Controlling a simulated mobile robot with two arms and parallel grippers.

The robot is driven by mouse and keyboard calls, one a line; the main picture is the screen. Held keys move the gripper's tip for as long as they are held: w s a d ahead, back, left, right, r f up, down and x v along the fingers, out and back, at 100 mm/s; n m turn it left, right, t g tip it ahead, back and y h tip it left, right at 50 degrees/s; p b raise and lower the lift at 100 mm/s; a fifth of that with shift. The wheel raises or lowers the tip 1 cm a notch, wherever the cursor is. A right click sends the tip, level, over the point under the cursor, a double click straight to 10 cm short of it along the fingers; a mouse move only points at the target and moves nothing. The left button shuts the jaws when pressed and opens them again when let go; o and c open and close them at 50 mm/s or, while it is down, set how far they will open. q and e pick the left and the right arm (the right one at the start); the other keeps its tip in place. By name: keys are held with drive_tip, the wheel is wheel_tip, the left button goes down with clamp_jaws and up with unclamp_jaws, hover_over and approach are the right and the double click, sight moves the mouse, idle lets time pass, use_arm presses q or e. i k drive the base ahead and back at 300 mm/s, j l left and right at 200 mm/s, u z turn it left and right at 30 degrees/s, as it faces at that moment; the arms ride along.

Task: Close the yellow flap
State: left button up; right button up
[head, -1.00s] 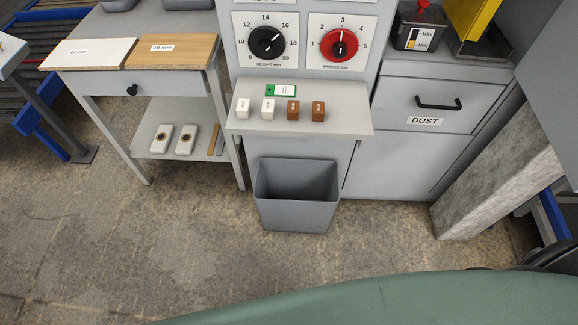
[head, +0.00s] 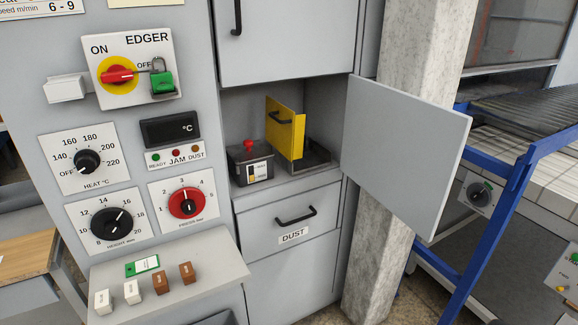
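The yellow flap (head: 284,128) stands upright inside an open cabinet recess, with a dark handle on its face. It sits at a dark metal tray or frame (head: 308,160) and appears swung open. Left of it in the recess is a dark box (head: 249,165) with a red knob and a level label. The recess's grey door (head: 402,150) stands wide open to the right. Neither of my grippers shows in the head view.
Below the recess is a DUST drawer (head: 288,222) with a dark handle. Left is the EDGER control panel (head: 130,68) with a green padlock. A ledge (head: 205,262) holds small blocks and a green tag. A concrete pillar (head: 425,50) and blue-framed conveyor (head: 505,185) stand right.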

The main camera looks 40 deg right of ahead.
sight(284, 131)
drive_tip(key=z, duration=1.1)
drive_tip(key=i+z, duration=0.15)
drive_tip(key=k+l, duration=0.05)
